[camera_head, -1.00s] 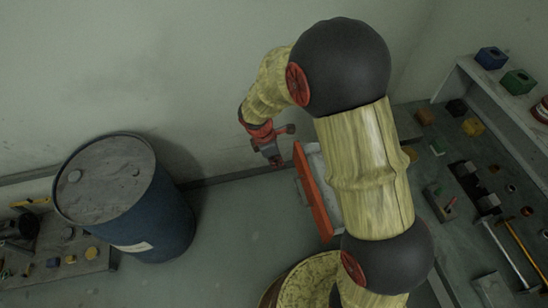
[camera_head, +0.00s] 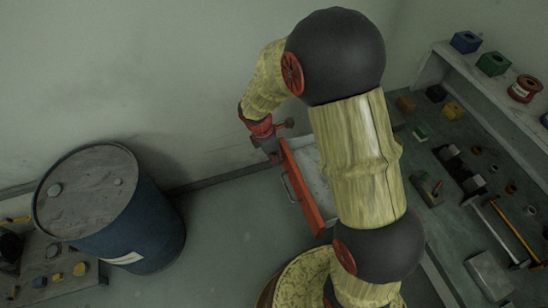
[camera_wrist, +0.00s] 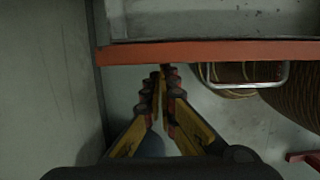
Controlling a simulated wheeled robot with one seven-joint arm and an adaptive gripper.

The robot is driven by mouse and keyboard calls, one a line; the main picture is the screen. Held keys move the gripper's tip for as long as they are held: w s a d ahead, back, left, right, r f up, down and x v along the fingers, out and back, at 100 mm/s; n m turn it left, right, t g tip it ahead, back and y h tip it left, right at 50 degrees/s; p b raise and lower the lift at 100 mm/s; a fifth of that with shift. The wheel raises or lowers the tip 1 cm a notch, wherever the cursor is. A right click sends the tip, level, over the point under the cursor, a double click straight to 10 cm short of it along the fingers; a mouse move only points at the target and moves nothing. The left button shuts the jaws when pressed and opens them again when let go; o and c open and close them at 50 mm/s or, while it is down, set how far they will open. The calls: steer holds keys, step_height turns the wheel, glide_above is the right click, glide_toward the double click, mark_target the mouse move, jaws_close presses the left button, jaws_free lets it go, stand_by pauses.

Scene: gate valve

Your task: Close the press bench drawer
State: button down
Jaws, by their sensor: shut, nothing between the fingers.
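The press bench drawer has an orange-red front (camera_head: 304,188) and stands open, with its pale inside showing behind the front, partly covered by my arm. A metal handle is on the front; in the wrist view the handle (camera_wrist: 245,83) is right of my fingers. My gripper (camera_head: 276,158) is shut and empty at the far end of the drawer front, on its outer side. In the wrist view my fingertips (camera_wrist: 161,72) point at the orange front (camera_wrist: 220,51), left of the handle. They look very close to it; I cannot tell whether they touch.
A blue drum (camera_head: 120,210) stands on the floor at left, beside a low surface with small parts (camera_head: 55,268). The workbench (camera_head: 455,160) at right carries blocks and tools, with a shelf (camera_head: 490,85) behind. A wall is close beyond the gripper.

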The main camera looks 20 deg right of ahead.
steer(key=d+p, duration=0.9)
steer(key=d, duration=1.2)
steer(key=shift+d+r, duration=0.1)
steer(key=shift+d, duration=0.95)
